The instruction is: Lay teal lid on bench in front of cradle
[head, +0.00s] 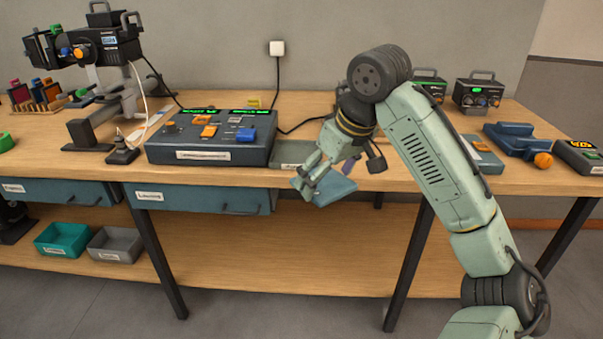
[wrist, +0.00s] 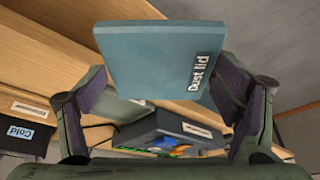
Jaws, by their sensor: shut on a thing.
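The teal lid (head: 335,190), labelled "Dust lid", is held in my gripper (head: 309,186) just off the bench's front edge, above the lower shelf. The lid (wrist: 155,60) fills the upper middle of the wrist view, tilted, between the two fingers of my gripper (wrist: 165,90). A low grey-green block (head: 290,153) with a label sits on the bench (head: 420,183) behind the lid, right of the fader console. It may be the cradle, but I cannot read its label. My wrist partly hides the area right of it.
The fader console (head: 215,150) stands left of the block. Drawers (head: 200,199) hang under the bench. Bins (head: 62,238) sit on the lower shelf.

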